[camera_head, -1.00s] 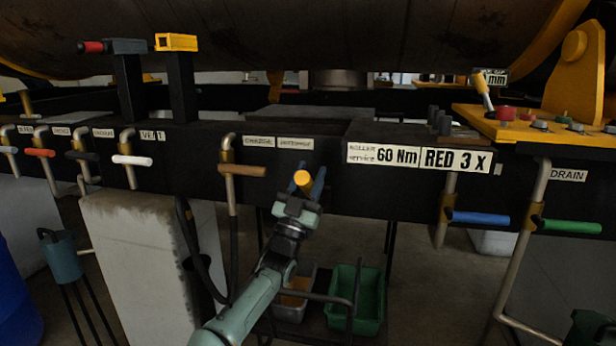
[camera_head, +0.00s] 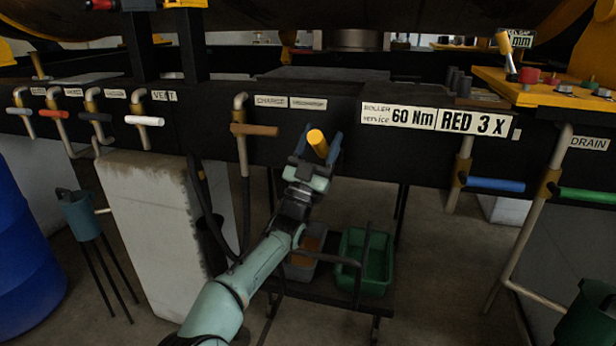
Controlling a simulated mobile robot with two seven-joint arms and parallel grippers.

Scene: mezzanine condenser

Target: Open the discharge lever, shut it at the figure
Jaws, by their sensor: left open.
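A yellow-ended lever handle (camera_head: 317,142) juts toward me below two small labels on the dark beam. The right label (camera_head: 309,104) seems to read discharge, but is blurred. My left gripper (camera_head: 318,146) is open, with one dark blue finger on each side of the yellow handle. I cannot tell whether the fingers touch it. The gripper's body hides the pipe below the handle. My right gripper is not in view.
A brown handle (camera_head: 254,130) is close on the left, a white one (camera_head: 144,121) farther left. Blue (camera_head: 496,184) and green (camera_head: 588,195) handles stand right. A green bin (camera_head: 376,262) and grey bin (camera_head: 300,266) sit below. A concrete block (camera_head: 160,210) stands left.

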